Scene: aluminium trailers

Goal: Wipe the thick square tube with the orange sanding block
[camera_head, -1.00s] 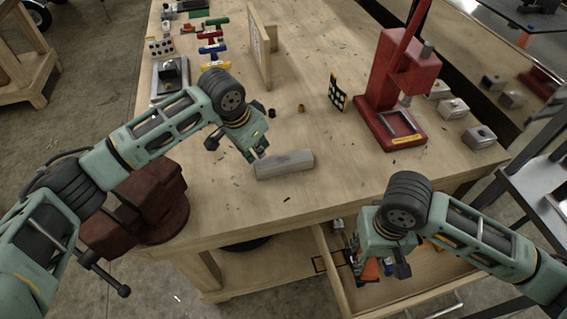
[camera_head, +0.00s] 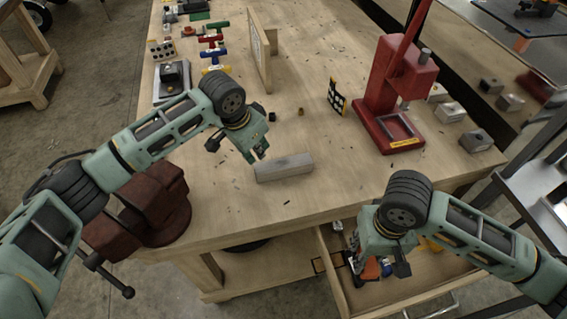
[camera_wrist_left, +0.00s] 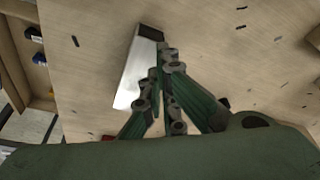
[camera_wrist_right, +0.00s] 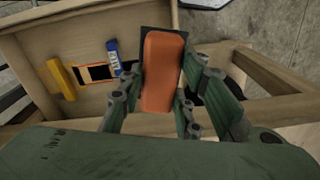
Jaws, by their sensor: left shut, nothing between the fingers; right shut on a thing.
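The thick square tube (camera_head: 285,167) is a grey metal bar lying on the bench near its front edge. It also shows in the left wrist view (camera_wrist_left: 136,75). My left gripper (camera_head: 258,156) is shut and empty by the tube's left end; its fingertips (camera_wrist_left: 163,62) overlap the tube's edge in the left wrist view, and I cannot tell whether they touch it. My right gripper (camera_head: 372,266) is shut on the orange sanding block (camera_wrist_right: 161,75), which has a dark backing. It is over the open drawer, and the block is mostly hidden in the head view.
A red press (camera_head: 400,85) stands right, a dark red vise (camera_head: 150,205) left.

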